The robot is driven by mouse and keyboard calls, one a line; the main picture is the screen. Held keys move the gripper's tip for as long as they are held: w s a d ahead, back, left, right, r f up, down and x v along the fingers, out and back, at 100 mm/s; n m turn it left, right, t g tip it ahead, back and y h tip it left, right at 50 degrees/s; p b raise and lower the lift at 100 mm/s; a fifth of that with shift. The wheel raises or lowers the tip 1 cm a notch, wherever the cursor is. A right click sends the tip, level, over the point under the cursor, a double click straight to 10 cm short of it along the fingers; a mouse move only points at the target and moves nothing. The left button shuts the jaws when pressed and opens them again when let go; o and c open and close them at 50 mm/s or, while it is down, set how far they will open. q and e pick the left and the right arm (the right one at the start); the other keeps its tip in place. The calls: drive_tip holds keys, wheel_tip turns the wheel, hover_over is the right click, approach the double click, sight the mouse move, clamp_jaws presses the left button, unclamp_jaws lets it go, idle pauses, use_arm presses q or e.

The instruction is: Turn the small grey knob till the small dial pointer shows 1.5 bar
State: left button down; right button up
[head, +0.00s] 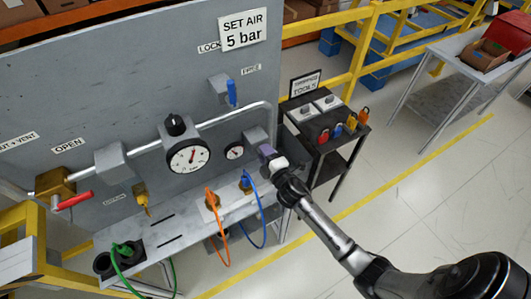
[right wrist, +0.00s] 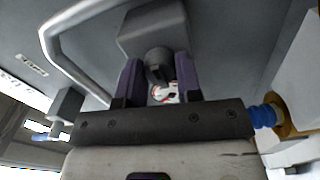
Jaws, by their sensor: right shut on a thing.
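The small grey knob (right wrist: 158,62) sits on a grey box, which also shows in the head view (head: 254,136). My right gripper (head: 268,152) is at this box, and its purple fingers (right wrist: 158,80) are shut on the knob. The head view hides the knob behind the gripper. The small dial (head: 234,151) is just left of the box, with a white face and black rim. Its pointer is too small to read. In the wrist view the small dial (right wrist: 164,92) is partly hidden, with some red on its face. My left gripper is out of view.
A larger dial (head: 188,156) with a black knob (head: 176,126) above it is on the panel. A blue-handled valve (head: 231,93) is above. Blue (head: 254,215) and orange (head: 217,222) hoses hang below. A tool cart (head: 326,128) stands right of the panel.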

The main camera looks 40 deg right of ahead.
drive_tip(key=shift+f, duration=0.1)
idle(0.3)
drive_tip(key=o, duration=0.9)
drive_tip(key=shift+o, duration=0.2)
drive_tip(key=shift+s, duration=0.1)
drive_tip(key=s+a, duration=0.2)
drive_tip(key=s, duration=1.1)
drive_tip(key=shift+s+a, duration=0.2)
drive_tip(key=shift+a, duration=0.15)
